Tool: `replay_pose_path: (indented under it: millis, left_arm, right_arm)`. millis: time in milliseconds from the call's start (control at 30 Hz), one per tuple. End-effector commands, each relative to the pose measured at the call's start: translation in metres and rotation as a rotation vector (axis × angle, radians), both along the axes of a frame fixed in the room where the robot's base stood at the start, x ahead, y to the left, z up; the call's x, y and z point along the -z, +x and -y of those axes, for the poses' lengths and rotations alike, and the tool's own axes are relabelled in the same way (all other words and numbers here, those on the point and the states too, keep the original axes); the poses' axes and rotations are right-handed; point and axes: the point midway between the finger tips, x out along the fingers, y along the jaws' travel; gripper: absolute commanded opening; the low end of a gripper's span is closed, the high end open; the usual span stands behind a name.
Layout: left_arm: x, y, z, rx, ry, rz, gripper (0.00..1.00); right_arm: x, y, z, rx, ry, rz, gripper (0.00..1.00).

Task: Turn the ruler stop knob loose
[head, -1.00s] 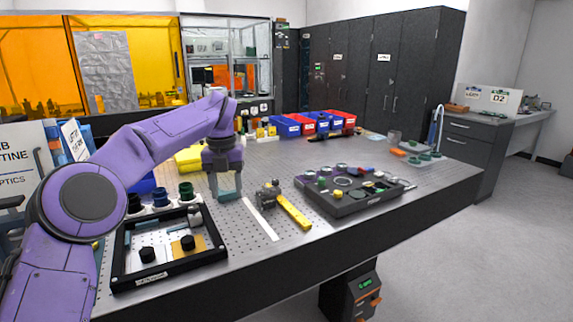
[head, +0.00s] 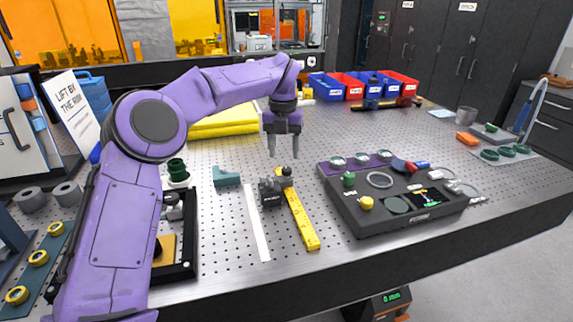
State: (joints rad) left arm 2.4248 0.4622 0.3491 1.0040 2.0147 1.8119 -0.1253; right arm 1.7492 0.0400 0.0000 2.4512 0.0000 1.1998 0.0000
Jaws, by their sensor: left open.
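The ruler stop (head: 270,193) is a small dark block near the far end of a yellow ruler (head: 299,222) on the perforated metal table. Its dark knob (head: 286,172) stands up at the block's upper right. My left gripper (head: 283,154) comes down from above, its two fingers apart, with nothing seen between them. In the picture its fingertips are just above the knob, apart from it. A teal angled block (head: 227,177) lies on the table to the left of the stop. My right gripper is not in view.
A pale metal strip (head: 257,224) lies left of the ruler. A dark fixture tray (head: 392,213) with knobs and rings stands to the right. Blue and red bins (head: 365,86) are at the back.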

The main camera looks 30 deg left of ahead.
Motion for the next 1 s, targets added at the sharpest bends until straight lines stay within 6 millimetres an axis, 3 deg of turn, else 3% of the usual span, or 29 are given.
replay_pose_path:
  millis: [100,200,567,733,1000]
  left_arm:
    - [0.028,0.002,0.001,0.0,0.0,-0.007,0.55]
    - [0.042,0.002,0.001,0.0,0.001,-0.006,0.55]
    - [0.052,0.002,0.001,-0.001,0.0,-0.003,0.55]
    - [0.052,0.002,0.001,-0.001,0.001,-0.004,0.03]
    - [0.052,0.002,0.0,-0.012,0.001,-0.003,0.0]
  right_arm:
    - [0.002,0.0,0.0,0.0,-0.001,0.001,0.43]
    - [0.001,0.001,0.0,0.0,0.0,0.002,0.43]
    - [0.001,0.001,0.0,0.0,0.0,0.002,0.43]
    - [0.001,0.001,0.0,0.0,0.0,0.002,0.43]
    - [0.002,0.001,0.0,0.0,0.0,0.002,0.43]
